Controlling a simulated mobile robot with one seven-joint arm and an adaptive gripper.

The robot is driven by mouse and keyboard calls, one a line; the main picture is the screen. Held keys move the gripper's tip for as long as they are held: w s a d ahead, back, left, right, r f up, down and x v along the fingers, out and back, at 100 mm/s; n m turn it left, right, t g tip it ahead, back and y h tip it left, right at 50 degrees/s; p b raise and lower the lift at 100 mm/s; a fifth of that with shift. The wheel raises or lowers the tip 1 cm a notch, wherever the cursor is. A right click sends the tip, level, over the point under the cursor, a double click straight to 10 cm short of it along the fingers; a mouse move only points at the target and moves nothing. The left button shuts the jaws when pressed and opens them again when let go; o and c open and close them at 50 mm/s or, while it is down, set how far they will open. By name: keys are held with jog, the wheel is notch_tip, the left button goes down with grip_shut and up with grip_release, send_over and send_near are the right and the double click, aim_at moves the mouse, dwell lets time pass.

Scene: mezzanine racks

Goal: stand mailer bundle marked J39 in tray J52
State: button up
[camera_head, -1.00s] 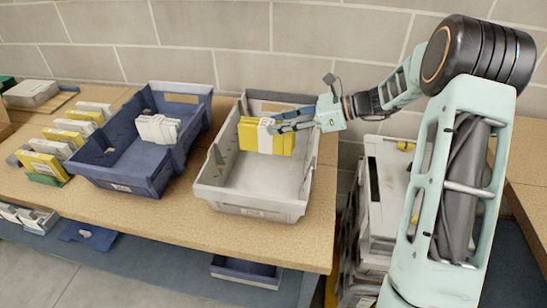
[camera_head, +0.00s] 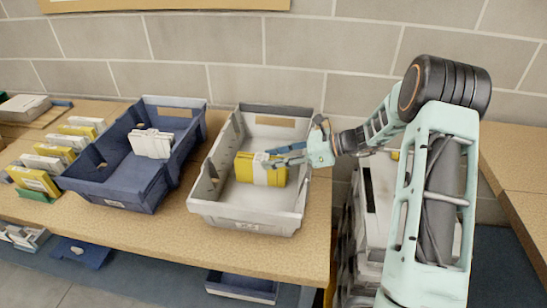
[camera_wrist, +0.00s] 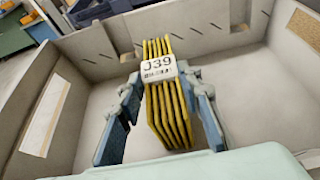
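The mailer bundle marked J39 (camera_head: 243,168) is a yellow stack with a white band, upright inside the light grey tray (camera_head: 245,222). In the wrist view the bundle (camera_wrist: 165,115) shows yellow edges and a white J39 label. My gripper (camera_head: 270,158) reaches in from the right. Its two blue fingers (camera_wrist: 160,80) flank the label, with the tips against the bundle's sides, shut on it. The bundle is over or on the tray floor; I cannot tell whether its bottom edge touches. The tray's front label is too small to read.
A dark blue tray (camera_head: 118,198) with a white bundle (camera_head: 152,143) stands to the left. Several yellow and white bundles (camera_head: 40,163) stand in a row at far left. The grey tray is otherwise empty. A brick wall (camera_head: 230,40) rises behind the table.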

jog(key=o, duration=0.4)
jog(key=shift+c, duration=0.2)
jog(key=shift+r, duration=0.1)
jog(key=shift+d+r, duration=0.15)
jog(key=shift+d, duration=0.05)
jog(key=v, duration=1.1)
jog(key=shift+d+r, duration=0.2)
jog(key=shift+d, duration=0.05)
jog(key=shift+s, duration=0.15)
